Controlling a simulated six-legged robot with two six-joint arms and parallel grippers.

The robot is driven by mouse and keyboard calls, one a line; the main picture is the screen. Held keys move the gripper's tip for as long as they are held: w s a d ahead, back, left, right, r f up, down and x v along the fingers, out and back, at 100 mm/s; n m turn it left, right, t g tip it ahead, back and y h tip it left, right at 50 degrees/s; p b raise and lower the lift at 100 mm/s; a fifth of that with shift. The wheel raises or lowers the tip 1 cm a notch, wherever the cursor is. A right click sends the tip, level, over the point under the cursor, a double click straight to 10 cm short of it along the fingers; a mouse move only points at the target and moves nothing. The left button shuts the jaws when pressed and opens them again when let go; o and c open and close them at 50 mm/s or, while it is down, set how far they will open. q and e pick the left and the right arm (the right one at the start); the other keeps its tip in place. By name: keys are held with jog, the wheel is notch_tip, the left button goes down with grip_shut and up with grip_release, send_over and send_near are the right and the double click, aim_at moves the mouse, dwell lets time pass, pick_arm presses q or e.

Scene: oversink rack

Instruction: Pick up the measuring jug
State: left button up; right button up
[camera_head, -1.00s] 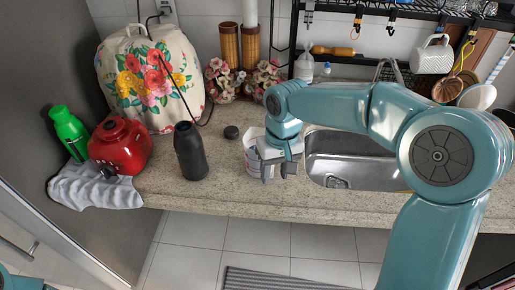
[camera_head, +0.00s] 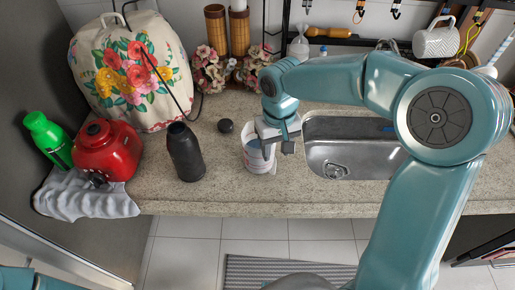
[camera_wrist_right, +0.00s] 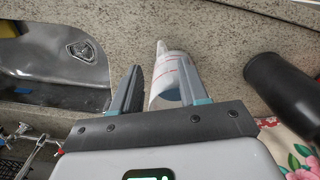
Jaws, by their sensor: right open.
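The measuring jug (camera_head: 259,160) is a white, open-topped vessel with red markings. It stands on the stone counter just left of the sink. My right gripper (camera_head: 279,148) is above and at the right side of the jug in the head view, hiding part of its rim. In the right wrist view the jug (camera_wrist_right: 168,82) shows partly between the spread fingers of the gripper (camera_wrist_right: 160,90). The right-hand finger overlaps the jug, and the left-hand finger is apart from it. I cannot tell whether a finger is inside the rim. My left gripper is out of view.
A red appliance (camera_head: 106,150) and green bottle (camera_head: 48,138) are farther left. The sink (camera_head: 345,150) is on the right, under a black rack (camera_head: 355,42).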

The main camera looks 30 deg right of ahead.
aim_at(273, 173)
notch_tip(273, 173, down, 8)
jog(key=shift+s+a+r+p, duration=0.1)
jog(key=shift+a+r+p, duration=0.1)
jog(key=shift+p, duration=0.45)
jog(key=shift+d+f, duration=0.15)
jog(key=shift+f, duration=0.15)
jog(key=shift+c, duration=1.2)
grip_shut()
